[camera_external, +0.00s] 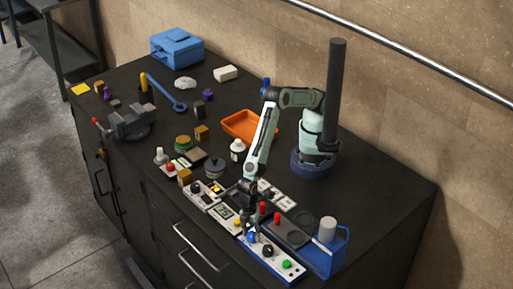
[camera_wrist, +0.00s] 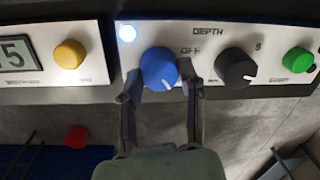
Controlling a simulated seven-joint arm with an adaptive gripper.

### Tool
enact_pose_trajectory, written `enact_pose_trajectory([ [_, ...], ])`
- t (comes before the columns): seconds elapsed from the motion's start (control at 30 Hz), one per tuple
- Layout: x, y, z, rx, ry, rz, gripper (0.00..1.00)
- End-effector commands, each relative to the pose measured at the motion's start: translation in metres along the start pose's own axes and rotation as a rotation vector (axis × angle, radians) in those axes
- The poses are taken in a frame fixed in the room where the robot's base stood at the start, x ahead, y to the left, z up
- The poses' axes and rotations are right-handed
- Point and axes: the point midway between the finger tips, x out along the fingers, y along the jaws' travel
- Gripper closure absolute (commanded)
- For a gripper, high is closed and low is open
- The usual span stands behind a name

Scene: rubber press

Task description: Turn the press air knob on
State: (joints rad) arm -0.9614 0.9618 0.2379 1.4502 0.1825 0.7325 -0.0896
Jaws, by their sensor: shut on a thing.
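The blue knob (camera_wrist: 158,68) sits on a white control panel (camera_wrist: 215,30) in the wrist view. A white mark on the knob points down and slightly right. My gripper (camera_wrist: 160,80) is shut on the blue knob, with one finger on each side. In the external view my gripper (camera_external: 250,215) reaches down to the blue knob (camera_external: 252,238) on the panel at the front edge of the bench. A round light (camera_wrist: 127,33) above left of the knob glows bluish white. Lettering to the right of the knob includes "OFF" and "DEPTH".
A black knob (camera_wrist: 235,68) and a green button (camera_wrist: 297,60) lie to the right on the same panel. A second panel with a yellow button (camera_wrist: 69,54) and a display stands to the left. A blue device (camera_external: 325,250) stands close to the right in the external view.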

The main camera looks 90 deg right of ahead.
Motion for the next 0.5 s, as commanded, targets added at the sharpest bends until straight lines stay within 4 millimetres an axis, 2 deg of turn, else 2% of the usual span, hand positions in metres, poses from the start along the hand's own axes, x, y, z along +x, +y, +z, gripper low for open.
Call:
enact_pose_trajectory([
  [0.5,0.0013,0.0006,0.0,0.058,0.005,0.001,1.0],
])
